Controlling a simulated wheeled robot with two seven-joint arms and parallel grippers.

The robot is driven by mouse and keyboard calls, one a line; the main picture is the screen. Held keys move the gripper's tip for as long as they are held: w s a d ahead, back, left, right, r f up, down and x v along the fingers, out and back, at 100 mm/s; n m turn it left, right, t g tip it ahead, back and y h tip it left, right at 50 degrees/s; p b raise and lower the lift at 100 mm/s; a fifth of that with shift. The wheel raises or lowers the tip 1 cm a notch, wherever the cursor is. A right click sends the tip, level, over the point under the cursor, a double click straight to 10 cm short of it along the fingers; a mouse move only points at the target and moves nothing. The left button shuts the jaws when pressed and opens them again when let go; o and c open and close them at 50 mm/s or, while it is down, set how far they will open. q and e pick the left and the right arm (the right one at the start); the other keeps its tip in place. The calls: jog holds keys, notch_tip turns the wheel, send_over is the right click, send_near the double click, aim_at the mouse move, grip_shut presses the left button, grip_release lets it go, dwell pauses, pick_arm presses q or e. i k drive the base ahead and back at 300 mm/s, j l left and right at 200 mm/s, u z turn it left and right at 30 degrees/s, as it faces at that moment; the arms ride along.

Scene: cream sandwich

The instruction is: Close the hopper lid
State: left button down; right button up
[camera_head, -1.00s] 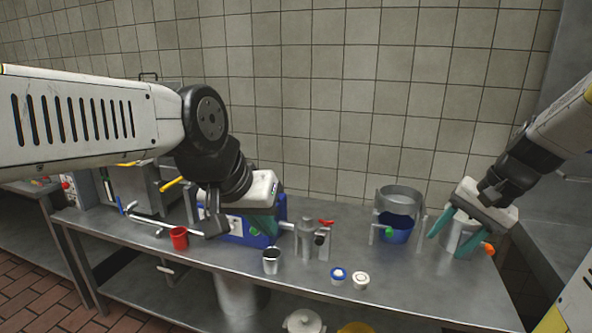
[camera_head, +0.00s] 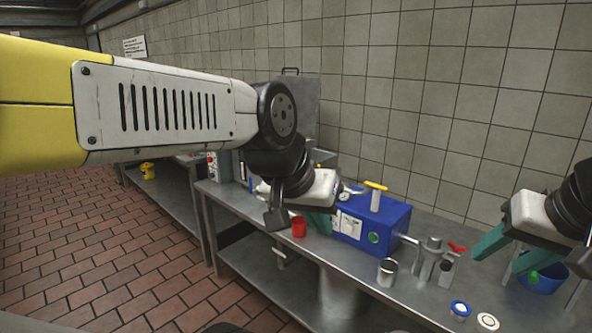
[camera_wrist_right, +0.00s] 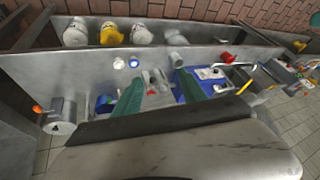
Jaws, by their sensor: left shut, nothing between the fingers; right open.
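A flat grey panel (camera_head: 306,102) with a dark handle on its top edge stands upright near the wall in the head view. It looks like the raised hopper lid; my left arm hides its lower part and most of what lies beneath it. My left gripper (camera_head: 318,224) is shut and empty, in front of the panel and beside the blue machine (camera_head: 385,221). My right gripper (camera_head: 508,254) is open and empty at the right, above the table near the blue bucket (camera_head: 545,283). Its parted teal fingers also show in the right wrist view (camera_wrist_right: 160,82).
A red cup (camera_head: 299,228), a metal cup (camera_head: 387,272), a grey metal fixture (camera_head: 430,260) and two small round lids (camera_head: 460,309) stand on the steel table (camera_head: 345,258). A metal pot (camera_wrist_right: 60,117) is at the left in the right wrist view. Tiled floor lies left of the table.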

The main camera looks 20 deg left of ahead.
aim_at(305, 91)
jog(key=j+u, duration=0.4)
jog(key=i+j+u, duration=0.1)
jog(key=u, duration=0.3)
jog(key=i+j, duration=0.25)
jog(key=i, duration=0.2)
jog(key=i+j, duration=0.2)
jog(key=i, duration=0.2)
jog(key=i+j, duration=0.25)
jog(key=i, duration=0.2)
jog(key=i+j+u, duration=0.1)
jog(key=i, duration=0.35)
jog(key=j, duration=0.1)
